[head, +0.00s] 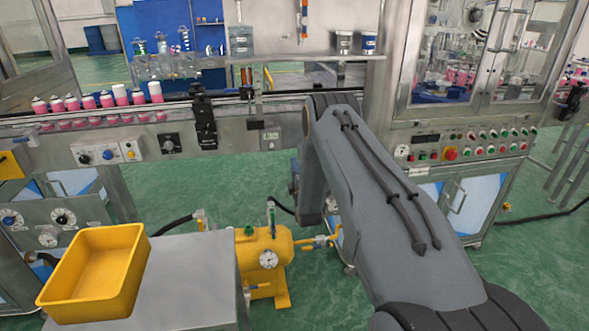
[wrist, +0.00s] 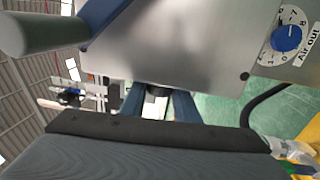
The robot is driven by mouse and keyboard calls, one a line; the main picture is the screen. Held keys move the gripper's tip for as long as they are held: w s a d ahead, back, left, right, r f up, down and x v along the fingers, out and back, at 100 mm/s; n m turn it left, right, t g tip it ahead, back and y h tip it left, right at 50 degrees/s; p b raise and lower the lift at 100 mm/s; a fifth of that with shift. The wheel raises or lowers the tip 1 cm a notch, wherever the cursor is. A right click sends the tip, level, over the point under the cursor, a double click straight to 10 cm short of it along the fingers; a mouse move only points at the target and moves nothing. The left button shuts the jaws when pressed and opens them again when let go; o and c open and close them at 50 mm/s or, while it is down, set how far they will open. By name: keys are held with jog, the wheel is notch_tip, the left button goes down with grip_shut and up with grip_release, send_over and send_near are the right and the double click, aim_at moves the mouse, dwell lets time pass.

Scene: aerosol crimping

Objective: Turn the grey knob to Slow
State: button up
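No knob can be picked out for certain as the grey one, and no Slow mark is readable. In the head view, a round knob on a dark plate (head: 170,144) sits on the conveyor's front, left of my arm. Left of it is a pale panel (head: 98,154) with small knobs. In the wrist view, my gripper (wrist: 158,106) shows two blue fingers spread apart, with nothing held between them. A blue Air out dial (wrist: 286,38) is at the upper right, apart from the fingers. In the head view, my gripper is hidden behind my arm.
A yellow bin (head: 128,262) stands on a grey table (head: 200,280) at lower left. A yellow tank with a gauge (head: 268,258) is beside it. Pink cans line the conveyor (head: 235,133). A machine with many buttons (head: 470,148) stands right. Green floor shows between.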

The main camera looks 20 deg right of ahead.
jog(key=c, duration=0.5)
jog(key=shift+r, duration=0.1)
jog(key=shift+r+g+p, duration=0.1)
jog(key=shift+g+p, duration=0.5)
jog(key=shift+g, duration=1.2)
jog(key=g, duration=0.2)
jog(key=g+y, duration=0.1)
jog(key=g, duration=0.2)
jog(key=shift+f+y, duration=0.2)
jog(key=shift+y, duration=0.1)
